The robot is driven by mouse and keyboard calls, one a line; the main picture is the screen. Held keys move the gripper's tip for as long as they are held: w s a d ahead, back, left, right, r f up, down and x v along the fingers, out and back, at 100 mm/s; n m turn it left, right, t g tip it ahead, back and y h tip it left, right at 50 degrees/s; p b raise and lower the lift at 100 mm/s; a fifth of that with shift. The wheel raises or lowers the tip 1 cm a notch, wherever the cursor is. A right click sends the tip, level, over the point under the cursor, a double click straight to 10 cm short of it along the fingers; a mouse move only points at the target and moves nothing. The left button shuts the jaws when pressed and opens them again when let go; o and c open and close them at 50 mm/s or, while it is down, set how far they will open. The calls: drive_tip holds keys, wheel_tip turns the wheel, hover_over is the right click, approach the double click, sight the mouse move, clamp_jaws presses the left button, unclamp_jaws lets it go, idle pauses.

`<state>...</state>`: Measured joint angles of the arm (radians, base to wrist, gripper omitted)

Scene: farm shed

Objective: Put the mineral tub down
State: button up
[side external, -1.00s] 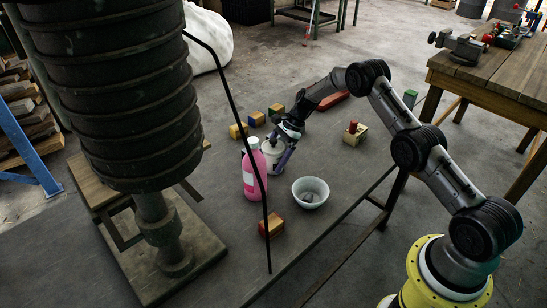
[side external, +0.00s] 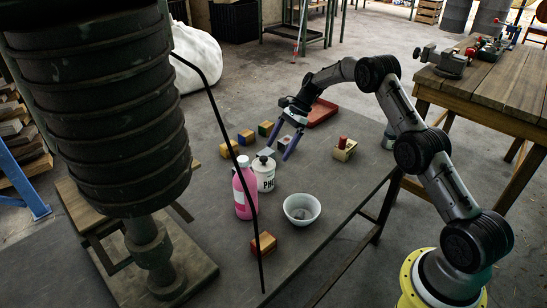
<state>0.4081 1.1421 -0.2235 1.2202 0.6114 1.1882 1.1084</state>
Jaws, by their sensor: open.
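The mineral tub (side external: 265,178) is a white tub with dark lettering and a dark cap on top. It stands upright on the grey table, just right of and behind a pink bottle (side external: 243,190). My gripper (side external: 279,150) is open and empty, with its two bluish fingers apart and pointing down. It is up and to the right of the tub in the picture, clear of it. The tub's lower left is partly hidden by the bottle.
A white bowl (side external: 301,217) and a red-orange block (side external: 263,245) are nearer the camera. Several small blocks (side external: 246,137) lie behind the tub. A red tray (side external: 322,112) and a wooden box (side external: 344,152) are farther back. A dark pole (side external: 222,125) crosses the foreground.

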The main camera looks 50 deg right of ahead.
drive_tip(key=shift+s+d+r, duration=0.1)
drive_tip(key=shift+d+r, duration=0.1)
drive_tip(key=shift+r, duration=0.2)
drive_tip(key=s+a+r+n+h, duration=0.1)
drive_tip(key=s+a+r+n, duration=0.2)
drive_tip(key=s+r, duration=0.3)
drive_tip(key=s+a+r+n+t+h, duration=0.1)
drive_tip(key=s+a+r+n+h, duration=0.15)
drive_tip(key=s+r+n, duration=0.4)
drive_tip(key=s+a+r, duration=0.4)
drive_tip(key=r, duration=0.5)
drive_tip(key=s+a+n+t+h, duration=0.2)
drive_tip(key=s+n, duration=0.9)
drive_tip(key=s, duration=1.3)
drive_tip(key=shift+a+t+h, duration=0.4)
drive_tip(key=shift+t+h, duration=0.05)
drive_tip(key=shift+t, duration=0.15)
